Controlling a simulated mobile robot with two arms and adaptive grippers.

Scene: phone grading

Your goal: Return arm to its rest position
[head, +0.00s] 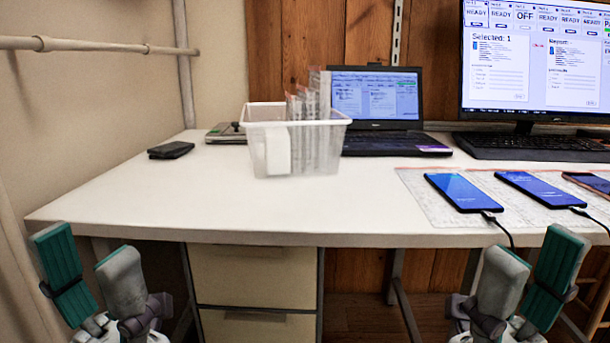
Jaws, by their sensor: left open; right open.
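My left gripper (93,278) is at the lower left, in front of the table's front edge, with its two fingers apart and nothing between them. My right gripper (528,275) is at the lower right, also in front of the table edge, with its fingers apart and empty. Both point upward in the picture. Neither touches anything in view. Most of both arms is out of the picture.
The white table (270,212) holds a clear bin (262,150) with several bagged items, a laptop (376,110), a keyboard (530,147) and a monitor (535,60). Cabled phones (460,191) lie at the right on a mat (424,195). A dark object (171,150) lies left. Drawers (255,278) stand below.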

